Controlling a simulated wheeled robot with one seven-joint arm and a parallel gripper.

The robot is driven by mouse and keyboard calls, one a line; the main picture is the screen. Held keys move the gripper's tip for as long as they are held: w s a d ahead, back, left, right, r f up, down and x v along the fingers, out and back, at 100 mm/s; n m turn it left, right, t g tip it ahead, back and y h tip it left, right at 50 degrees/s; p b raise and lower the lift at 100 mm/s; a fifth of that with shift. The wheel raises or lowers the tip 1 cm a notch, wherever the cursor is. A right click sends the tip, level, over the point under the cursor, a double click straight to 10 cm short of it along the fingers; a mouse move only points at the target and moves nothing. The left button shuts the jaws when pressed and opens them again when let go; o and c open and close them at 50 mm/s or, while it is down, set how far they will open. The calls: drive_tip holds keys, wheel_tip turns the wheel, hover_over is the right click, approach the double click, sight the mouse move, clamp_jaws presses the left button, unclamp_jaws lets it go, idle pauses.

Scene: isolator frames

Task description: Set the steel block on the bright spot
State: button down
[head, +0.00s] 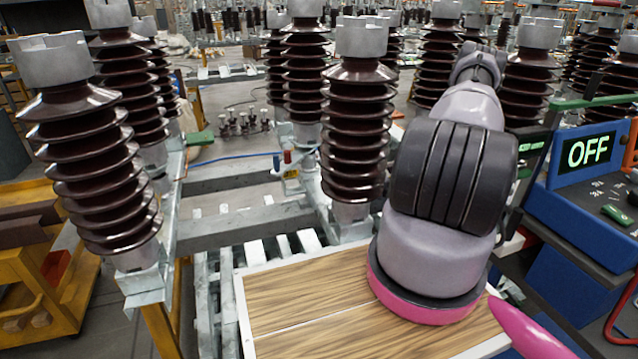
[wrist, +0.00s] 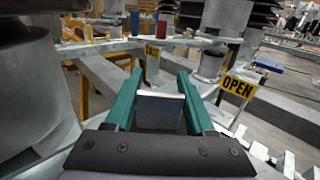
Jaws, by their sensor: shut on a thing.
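In the wrist view my gripper (wrist: 160,75) has two green fingers, shut on a grey steel block (wrist: 160,108) between them. The block's top edge looks bright, and its lower part is dark. The fingers point forward toward a grey metal frame, and the block is held clear of it. In the head view my own arm hides the gripper and the block. I cannot make out the bright spot in either view.
Ribbed brown insulators (head: 357,130) stand on a grey steel frame (head: 240,225). A wood-topped board (head: 300,300) lies in front. A blue console (head: 585,185) reading OFF stands right, a yellow cart (head: 40,270) left. The wrist view shows a yellow OPEN sign (wrist: 238,88) and a red cylinder (wrist: 87,26).

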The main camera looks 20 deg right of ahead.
drive_tip(key=x, duration=1)
drive_tip(key=shift+w+a, duration=0.1)
drive_tip(key=shift+w, duration=0.05)
drive_tip(key=shift+w+a, duration=0.35)
drive_tip(key=shift+a, duration=0.05)
drive_tip(key=shift+d+f, duration=0.15)
drive_tip(key=shift+f, duration=1.6)
drive_tip(key=shift+f, duration=0.1)
drive_tip(key=shift+c, duration=1.2)
unclamp_jaws()
drive_tip(key=shift+s+f, duration=0.1)
drive_tip(key=v, duration=1.2)
drive_tip(key=shift+r, duration=0.25)
